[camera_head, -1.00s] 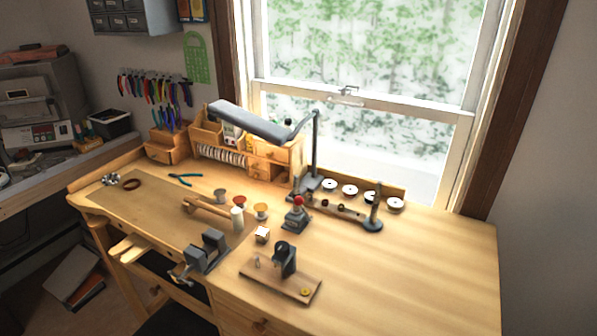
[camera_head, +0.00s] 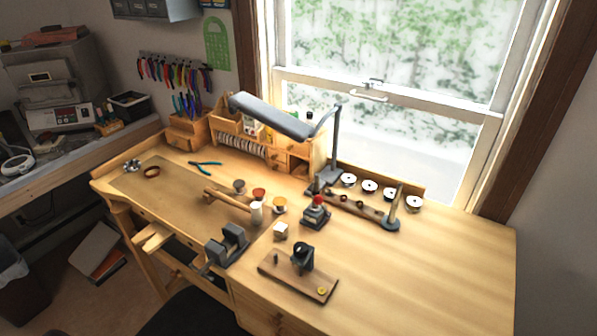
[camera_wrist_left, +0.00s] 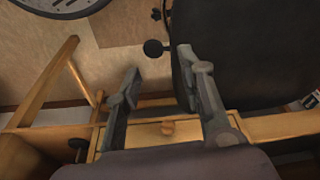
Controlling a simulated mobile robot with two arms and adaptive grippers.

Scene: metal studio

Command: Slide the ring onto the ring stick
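A tapered grey upright stick (camera_head: 394,203) on a round dark base stands at the right end of the wooden rail below the window; it looks like the ring stick. A brown ring-shaped item (camera_head: 151,171) lies flat at the bench's far left, apart from the stick. A small yellow round piece (camera_head: 322,291) sits on the front wooden board; I cannot tell whether either is the task's ring. My left gripper (camera_wrist_left: 160,60) is open and empty in the left wrist view, above the floor by the bench's wooden frame. My right gripper is not in view.
A desk lamp (camera_head: 272,115) overhangs the back of the bench. The bench's right part (camera_head: 450,265) is clear. A dark seat (camera_wrist_left: 235,50) is close to my left gripper.

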